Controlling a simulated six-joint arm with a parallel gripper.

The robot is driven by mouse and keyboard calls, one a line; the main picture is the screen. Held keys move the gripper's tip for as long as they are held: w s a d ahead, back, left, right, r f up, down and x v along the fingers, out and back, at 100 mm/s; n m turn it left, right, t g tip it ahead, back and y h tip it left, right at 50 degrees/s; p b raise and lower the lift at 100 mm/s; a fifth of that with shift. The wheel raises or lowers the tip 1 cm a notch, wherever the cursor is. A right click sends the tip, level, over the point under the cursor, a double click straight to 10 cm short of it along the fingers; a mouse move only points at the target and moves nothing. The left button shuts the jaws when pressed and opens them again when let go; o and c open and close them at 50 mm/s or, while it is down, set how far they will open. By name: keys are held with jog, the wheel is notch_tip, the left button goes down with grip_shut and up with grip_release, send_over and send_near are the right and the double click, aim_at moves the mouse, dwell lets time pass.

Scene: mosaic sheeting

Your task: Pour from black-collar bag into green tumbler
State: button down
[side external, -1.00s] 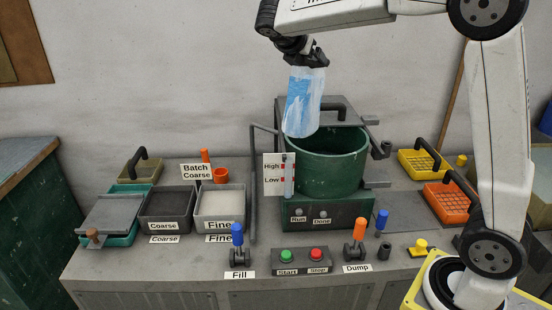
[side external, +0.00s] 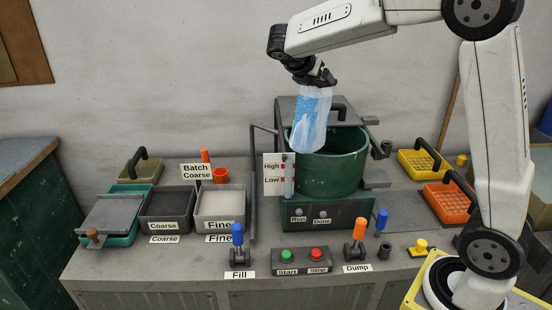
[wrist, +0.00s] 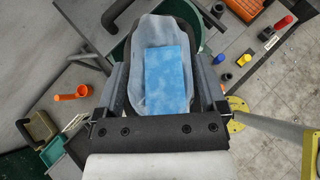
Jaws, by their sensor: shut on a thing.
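My gripper (side external: 316,80) is shut on the top end of the bag (side external: 309,122), a translucent whitish bag with a blue panel. The bag hangs down, slightly tilted, with its lower end overlapping the left part of the opening of the green tumbler (side external: 338,172). In the wrist view the bag (wrist: 165,78) lies between the two fingers, and part of the tumbler's green rim (wrist: 118,48) shows behind it. The bag's black collar cannot be told apart from the dark gripper. No material is seen falling, and the tumbler's inside is mostly hidden.
A grey lid with a black handle (side external: 340,109) stands behind the tumbler. A bent grey bar (side external: 252,185) and the High/Low gauge (side external: 288,176) are at its left. Coarse (side external: 166,203) and fine (side external: 220,205) bins stand farther left. Levers and buttons line the front; orange (side external: 447,203) and yellow baskets (side external: 420,162) are right.

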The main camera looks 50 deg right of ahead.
jog(key=shift+f, duration=0.1)
jog(key=f+y, duration=0.1)
jog(key=f, duration=0.1)
jog(key=d+f+y, duration=0.1)
jog(key=f+y, duration=0.3)
jog(key=shift+w+d+f+g, duration=0.1)
jog(key=shift+d+f+g, duration=0.05)
jog(key=shift+d+g, duration=0.15)
dwell(0.4)
jog(key=shift+f, duration=0.15)
jog(key=shift+w+d+r+y, duration=0.1)
jog(key=shift+d+r+y, duration=0.2)
jog(key=shift+y, duration=0.45)
jog(key=shift+s+d+r+y, duration=0.15)
jog(key=shift+d+y, duration=0.25)
jog(key=shift+y, duration=0.3)
jog(key=shift+w+d+r+y, duration=0.15)
jog(key=shift+d+r+y, duration=0.15)
jog(key=shift+y, duration=0.45)
dwell(4.2)
